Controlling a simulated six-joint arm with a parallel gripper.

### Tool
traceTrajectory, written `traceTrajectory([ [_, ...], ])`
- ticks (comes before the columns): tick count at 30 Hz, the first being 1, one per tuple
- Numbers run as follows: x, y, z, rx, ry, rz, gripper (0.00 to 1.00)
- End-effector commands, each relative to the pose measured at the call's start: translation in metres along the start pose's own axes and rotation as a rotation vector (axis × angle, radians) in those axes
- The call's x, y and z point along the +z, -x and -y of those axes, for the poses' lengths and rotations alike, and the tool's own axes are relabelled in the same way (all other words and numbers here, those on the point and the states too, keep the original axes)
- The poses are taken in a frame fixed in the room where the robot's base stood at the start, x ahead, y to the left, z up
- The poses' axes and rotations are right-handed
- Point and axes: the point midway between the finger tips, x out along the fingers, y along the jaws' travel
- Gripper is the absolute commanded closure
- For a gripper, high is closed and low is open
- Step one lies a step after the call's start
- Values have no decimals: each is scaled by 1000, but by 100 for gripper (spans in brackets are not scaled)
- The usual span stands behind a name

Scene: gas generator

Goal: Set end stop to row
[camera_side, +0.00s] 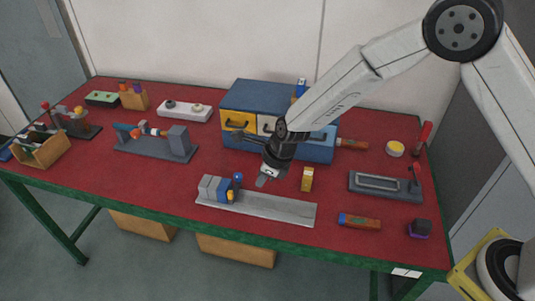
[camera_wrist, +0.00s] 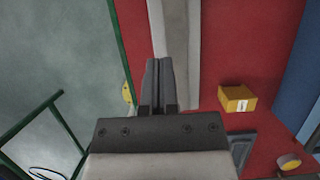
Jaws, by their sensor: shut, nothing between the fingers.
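A grey rail plate (camera_side: 277,207) lies near the front edge of the table; part of it shows in the wrist view (camera_wrist: 180,45). At its left end stands a row of grey blocks (camera_side: 207,187) and blue blocks (camera_side: 224,190). A blue part with a knob (camera_side: 237,180) and a small yellow piece (camera_side: 231,197) are at the row's right end; I cannot tell which part is the end stop. My gripper (camera_side: 262,181) is shut and empty, above the plate, right of the row. Its fingers (camera_wrist: 157,66) overlap the plate in the wrist view, where no row shows.
A yellow block (camera_side: 307,179) stands behind the plate's right part. A blue drawer cabinet (camera_side: 266,95) is behind my gripper. An orange-brown bar (camera_side: 360,221) and a dark block (camera_side: 420,228) lie to the right, below a grey tray (camera_side: 386,186). The plate's right part is bare.

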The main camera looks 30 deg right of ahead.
Motion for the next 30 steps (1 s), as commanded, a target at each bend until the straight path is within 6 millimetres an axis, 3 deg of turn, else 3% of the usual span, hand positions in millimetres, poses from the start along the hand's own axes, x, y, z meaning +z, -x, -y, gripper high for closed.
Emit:
traceTrajectory([
  [10,0,28,0,0,1,0,100],
  [30,-5,26,0,1,0,-3,100],
])
